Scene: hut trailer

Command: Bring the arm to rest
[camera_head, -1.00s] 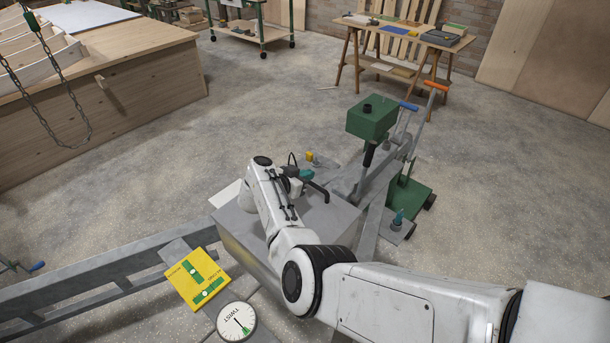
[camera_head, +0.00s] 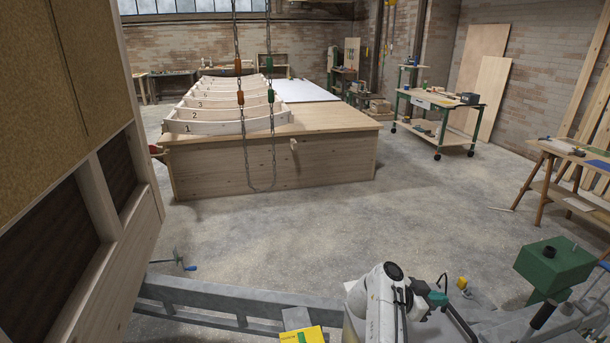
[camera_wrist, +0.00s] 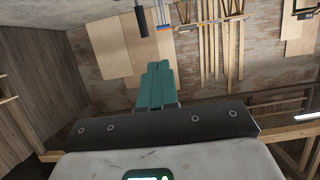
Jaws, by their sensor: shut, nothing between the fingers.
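My white arm (camera_head: 385,305) shows at the bottom of the head view, bent upward above the grey trailer frame. My gripper (camera_head: 438,299), with teal fingers, is at its end, just right of the arm's upper joint. In the wrist view my gripper (camera_wrist: 158,68) has its teal fingers together, with nothing between them. They point toward the far wall and touch nothing that I can see. The rest of the arm is cut off by the lower edge of the head view.
A green box (camera_head: 553,264) stands right of the arm. A wood-framed wall (camera_head: 110,190) is close at left. Open floor (camera_head: 390,215) lies before the large wooden bench (camera_head: 270,165).

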